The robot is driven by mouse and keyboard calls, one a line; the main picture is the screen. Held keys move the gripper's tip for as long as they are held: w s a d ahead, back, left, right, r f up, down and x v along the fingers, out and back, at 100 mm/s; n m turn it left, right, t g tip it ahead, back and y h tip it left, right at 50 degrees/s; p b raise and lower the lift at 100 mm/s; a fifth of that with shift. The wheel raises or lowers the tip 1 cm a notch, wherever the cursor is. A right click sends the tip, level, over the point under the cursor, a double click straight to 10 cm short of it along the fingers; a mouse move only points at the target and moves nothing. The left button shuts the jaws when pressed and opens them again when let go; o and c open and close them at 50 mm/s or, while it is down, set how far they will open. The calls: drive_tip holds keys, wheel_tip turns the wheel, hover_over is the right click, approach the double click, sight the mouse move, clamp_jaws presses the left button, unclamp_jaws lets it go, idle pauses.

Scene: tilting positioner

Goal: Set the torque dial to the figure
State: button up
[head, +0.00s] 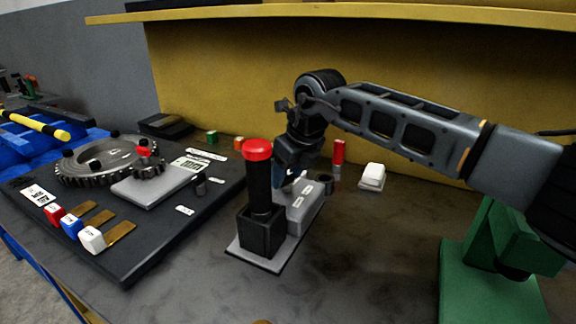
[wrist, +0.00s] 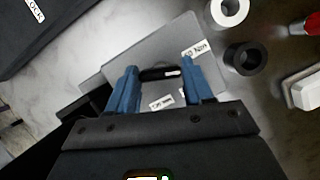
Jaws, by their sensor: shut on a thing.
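A grey box (head: 308,206) with small white labels stands on the bench, and it also shows in the wrist view (wrist: 140,55). One label (wrist: 195,48) seems to read 60 Nm; the others are too small to read surely. My gripper (wrist: 158,82) is over this box, with its blue fingers on either side of a dark bar-like dial (wrist: 160,73) with a pale mark. It is shut on the dial. In the head view my gripper (head: 285,177) is partly behind the black upright handle, and the dial is hidden.
The black handle (head: 260,190) with a red cap stands close in front of my gripper. A gear board (head: 135,240) lies left. A white block (head: 372,177) and a red-topped tool (head: 338,155) stand right. The front of the bench is clear.

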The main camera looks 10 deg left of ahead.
drive_tip(key=m+h+p, duration=0.1)
drive_tip(key=m, duration=0.2)
drive_tip(key=shift+s+a+r+m+t, duration=0.1)
drive_tip(key=shift+m+t, duration=0.2)
drive_tip(key=shift+t, duration=0.1)
drive_tip(key=shift+a+m+t+h+p, duration=0.15)
drive_tip(key=shift+m+h+p, duration=0.2)
drive_tip(key=shift+m, duration=0.65)
drive_tip(key=shift+d+m+t+h+p, duration=0.15)
drive_tip(key=shift+m+h, duration=0.3)
drive_tip(key=shift+m, duration=0.55)
drive_tip(key=shift+a, duration=0.1)
drive_tip(key=o, duration=1)
drive_tip(key=shift+o, duration=0.2)
drive_tip(key=v, duration=0.7)
drive_tip(key=shift+s+r+b, duration=0.2)
drive_tip(key=shift+r+b, duration=0.05)
drive_tip(key=shift+b, duration=0.2)
